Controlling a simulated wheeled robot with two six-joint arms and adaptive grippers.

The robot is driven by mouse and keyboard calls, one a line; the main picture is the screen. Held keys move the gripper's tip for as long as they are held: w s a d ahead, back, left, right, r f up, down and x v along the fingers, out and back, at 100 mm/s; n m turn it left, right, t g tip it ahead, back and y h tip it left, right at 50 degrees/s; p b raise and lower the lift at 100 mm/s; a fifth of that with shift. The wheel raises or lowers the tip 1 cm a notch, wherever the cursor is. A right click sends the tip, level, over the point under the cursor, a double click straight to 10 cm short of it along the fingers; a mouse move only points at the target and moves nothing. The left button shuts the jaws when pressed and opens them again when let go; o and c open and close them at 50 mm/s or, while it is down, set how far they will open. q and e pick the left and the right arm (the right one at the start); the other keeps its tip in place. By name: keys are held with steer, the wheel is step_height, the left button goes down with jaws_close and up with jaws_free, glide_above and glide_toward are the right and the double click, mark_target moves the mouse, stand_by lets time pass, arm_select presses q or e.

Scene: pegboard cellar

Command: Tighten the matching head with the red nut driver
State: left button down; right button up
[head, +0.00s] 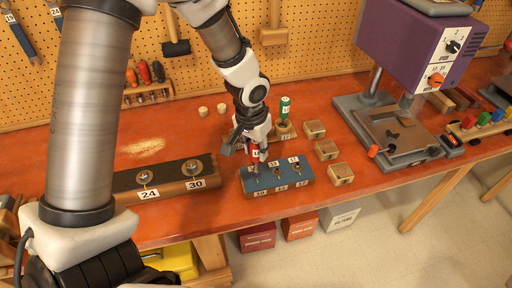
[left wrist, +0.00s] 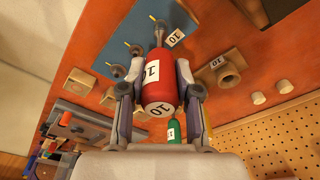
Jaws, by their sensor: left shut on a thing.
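My left gripper (head: 256,145) is shut on the red nut driver (left wrist: 160,78), labelled 10, around its handle. In the head view little of the red handle (head: 254,154) shows behind the fingers. The driver's shaft points down to the blue block (head: 299,180), at the left of its row of heads. In the left wrist view the tip is at the head beside a 10 label (left wrist: 175,38). I cannot tell whether it is fully seated. The other two heads (left wrist: 135,49) (left wrist: 118,70) stand clear. My right gripper is not in view.
A green nut driver (head: 285,106) stands in a wooden holder right behind the block. An empty holder labelled 10 (left wrist: 228,70) is beside it. Small wooden blocks (head: 327,150) stand to the right, then a purple drill press (head: 403,45). A dark board (head: 125,183) lies left.

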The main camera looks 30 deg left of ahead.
arm_select(q)
steer(key=shift+r, duration=0.15)
steer(key=shift+r+p, duration=0.3)
steer(key=shift+p, duration=0.1)
steer(key=shift+f+b, duration=0.3)
steer(key=shift+f, duration=0.05)
stand_by(0.7)
steer(key=shift+r, duration=0.35)
steer(key=shift+f+b, duration=0.45)
steer(key=shift+f, duration=0.3)
stand_by(0.5)
